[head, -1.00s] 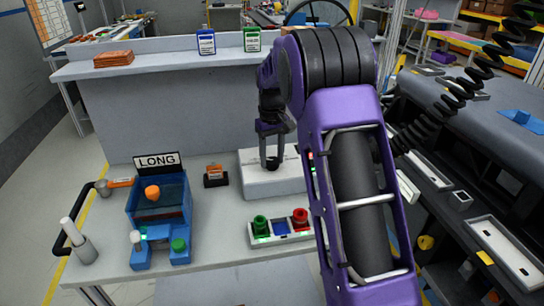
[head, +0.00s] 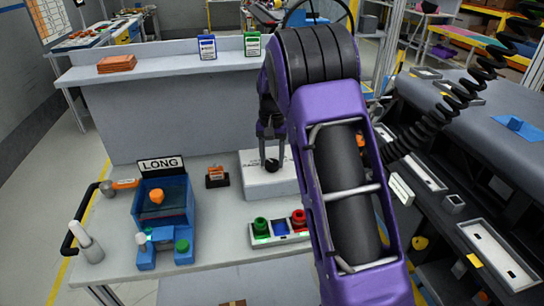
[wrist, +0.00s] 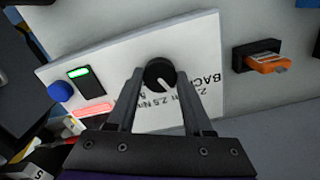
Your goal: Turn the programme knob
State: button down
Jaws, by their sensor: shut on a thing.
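The programme knob (wrist: 159,75) is round and black with a pale pointer line. It sits on the sloped face of a white control box (wrist: 120,55) with black printed lettering, partly hidden by my fingers. In the head view the knob (head: 272,165) shows on the white box (head: 270,186) behind the button strip. My gripper (wrist: 160,84) is shut on the knob, with one finger on each side of it. In the head view my gripper (head: 271,157) reaches down to the knob from above. The pointer runs toward the lower right in the wrist view.
The box also bears a blue button (wrist: 60,91), a green-lit display (wrist: 80,72) and a red-lit strip (wrist: 93,110). A button strip (head: 282,231), a blue fixture (head: 163,215) marked LONG and an orange item (head: 216,173) stand nearby. A grey dashboard (head: 480,120) lies right.

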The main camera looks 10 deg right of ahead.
aim_at(272, 162)
jog(key=shift+m, duration=0.3)
jog(key=shift+c, duration=1.5)
grip_release()
notch_tip(272, 162, up, 18)
jog(key=p, duration=0.1)
jog(key=shift+f+p, duration=0.25)
jog(key=shift+p, duration=0.15)
